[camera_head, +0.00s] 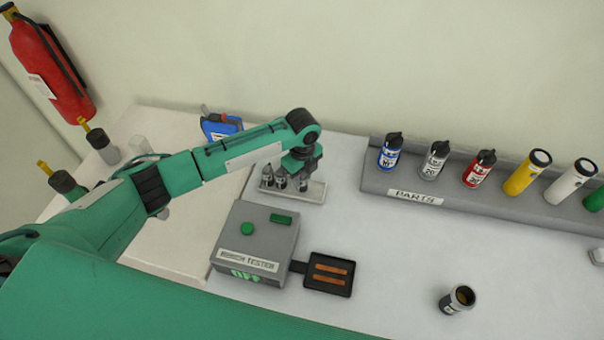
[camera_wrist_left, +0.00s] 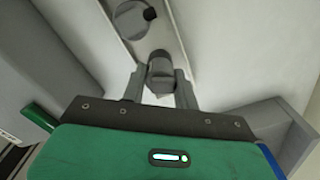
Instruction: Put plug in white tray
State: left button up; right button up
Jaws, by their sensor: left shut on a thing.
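My left gripper (camera_head: 303,165) points down over a pale, shallow tray (camera_head: 317,194) behind the tester box. It is shut on a dark grey cylindrical piece, likely the plug, which shows between the fingers in the left wrist view (camera_wrist_left: 160,70). Small grey cylinders (camera_head: 281,181) stand at the left part of the tray, and a round grey one shows in the left wrist view (camera_wrist_left: 132,19). The held piece is at the tray's level or just above; I cannot tell whether it touches. My right gripper is not in view.
A grey bench tester (camera_head: 246,255) reading OFF has a black pad (camera_head: 329,273) with copper strips. A grey parts rack (camera_head: 465,202) holds several bottles at right. A blue item (camera_head: 220,127) lies behind my arm.

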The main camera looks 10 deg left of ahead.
aim_at(302, 176)
pick_arm(q)
jog(key=shift+f, duration=0.3)
jog(key=shift+f, duration=0.15)
jog(key=o, duration=1)
notch_tip(302, 176, up, 12)
jog(key=b, duration=0.3)
jog(key=shift+r+b, duration=0.2)
jog(key=shift+b, duration=0.15)
